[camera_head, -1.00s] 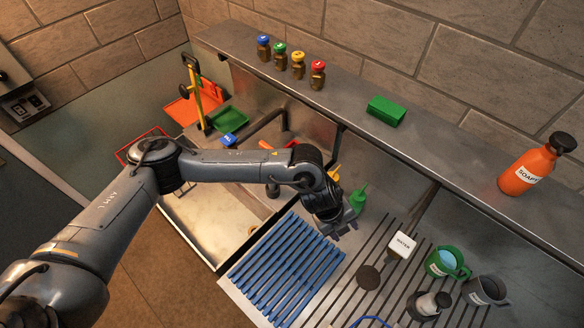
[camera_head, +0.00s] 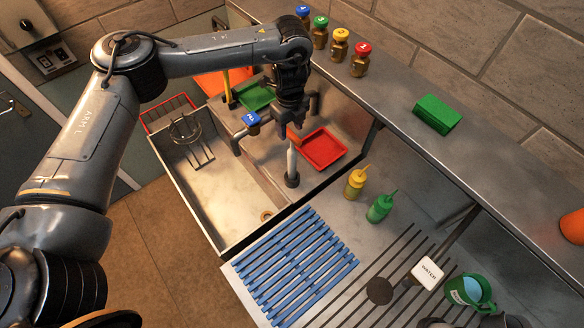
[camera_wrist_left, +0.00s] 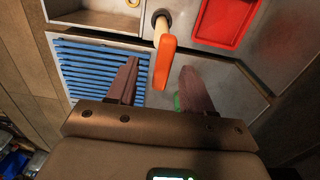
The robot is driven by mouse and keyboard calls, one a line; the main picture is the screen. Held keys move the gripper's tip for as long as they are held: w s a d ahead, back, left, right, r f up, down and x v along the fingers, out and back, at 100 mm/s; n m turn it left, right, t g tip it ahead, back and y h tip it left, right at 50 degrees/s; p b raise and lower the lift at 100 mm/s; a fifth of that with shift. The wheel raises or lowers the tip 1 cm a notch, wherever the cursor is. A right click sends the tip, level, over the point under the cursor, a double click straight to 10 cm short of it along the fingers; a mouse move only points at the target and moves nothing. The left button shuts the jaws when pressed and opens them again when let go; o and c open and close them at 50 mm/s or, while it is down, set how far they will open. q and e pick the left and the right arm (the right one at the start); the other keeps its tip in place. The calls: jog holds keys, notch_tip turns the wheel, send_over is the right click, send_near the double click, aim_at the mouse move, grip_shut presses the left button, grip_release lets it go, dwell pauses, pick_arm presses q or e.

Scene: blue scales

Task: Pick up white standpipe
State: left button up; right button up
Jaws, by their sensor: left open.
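My left gripper (camera_head: 294,116) is open and empty, just above the orange handle in the head view. Its fingers also show spread apart in the left wrist view (camera_wrist_left: 158,75). I cannot tell if they touch the handle. My right gripper is not in view.
A red tray (camera_head: 323,149) is right of the standpipe and a blue-topped tap (camera_head: 251,119) left of it. Yellow (camera_head: 356,182) and green (camera_head: 380,207) bottles stand by a blue rack (camera_head: 296,268). A shelf with several jars runs behind.

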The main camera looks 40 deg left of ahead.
aim_at(292, 134)
pick_arm(q)
jog(key=shift+w+d+f+p, duration=0.15)
jog(key=shift+f+p, duration=0.25)
jog(key=shift+f, duration=0.95)
jog(key=shift+d+f+p, duration=0.1)
jog(key=shift+f+p, duration=0.3)
jog(key=shift+f, duration=1.25)
grip_shut()
